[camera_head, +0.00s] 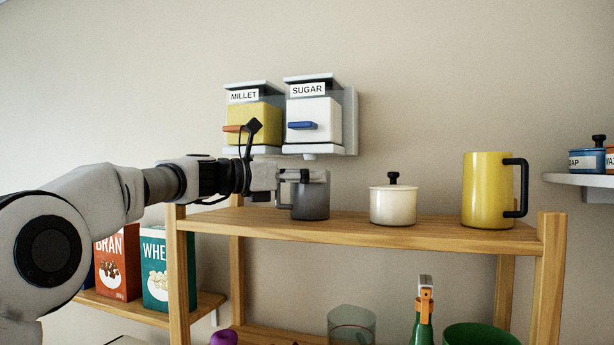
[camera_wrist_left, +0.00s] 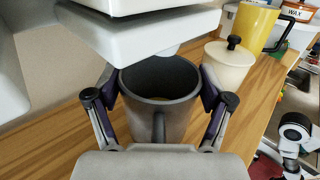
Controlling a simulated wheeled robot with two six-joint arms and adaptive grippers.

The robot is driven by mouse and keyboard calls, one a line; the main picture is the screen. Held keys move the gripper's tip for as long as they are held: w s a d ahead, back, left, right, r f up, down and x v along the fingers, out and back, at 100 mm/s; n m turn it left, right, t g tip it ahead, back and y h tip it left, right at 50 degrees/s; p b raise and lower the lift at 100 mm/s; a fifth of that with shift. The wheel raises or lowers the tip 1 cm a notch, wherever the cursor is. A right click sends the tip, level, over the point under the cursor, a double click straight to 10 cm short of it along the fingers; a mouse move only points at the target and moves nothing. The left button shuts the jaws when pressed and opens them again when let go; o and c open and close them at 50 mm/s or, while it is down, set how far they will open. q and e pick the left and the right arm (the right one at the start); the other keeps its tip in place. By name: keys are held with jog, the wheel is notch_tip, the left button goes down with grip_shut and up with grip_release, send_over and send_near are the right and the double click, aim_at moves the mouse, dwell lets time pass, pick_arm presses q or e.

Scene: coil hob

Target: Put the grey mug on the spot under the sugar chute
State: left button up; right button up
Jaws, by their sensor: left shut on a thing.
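The grey mug (camera_head: 312,200) is upright at the wooden shelf's top board, below the sugar dispenser (camera_head: 314,118) and its small white chute (camera_head: 309,156). I cannot tell whether its base touches the board. My left gripper (camera_head: 304,178) is shut on the mug near its rim. In the left wrist view, the fingers press both sides of the mug (camera_wrist_left: 160,112), whose handle points toward the gripper. Its inside looks empty. The chute (camera_wrist_left: 168,51) hangs close behind and above the far rim there. The spot is not visible.
On the same board (camera_head: 430,232) stand a cream lidded pot (camera_head: 393,205) and a yellow mug (camera_head: 486,190) to the right. The millet dispenser (camera_head: 253,117) is left of the sugar one. Cereal boxes (camera_head: 118,266) stand lower left. Clear board lies between mug and pot.

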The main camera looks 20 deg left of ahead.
pick_arm(q)
jog(key=o, duration=1.5)
jog(key=shift+d+f, duration=0.1)
jog(key=shift+r, duration=0.25)
jog(key=b+v, duration=0.3)
jog(key=v, duration=0.9)
jog(key=shift+s+f, duration=0.1)
jog(key=shift+s, duration=0.05)
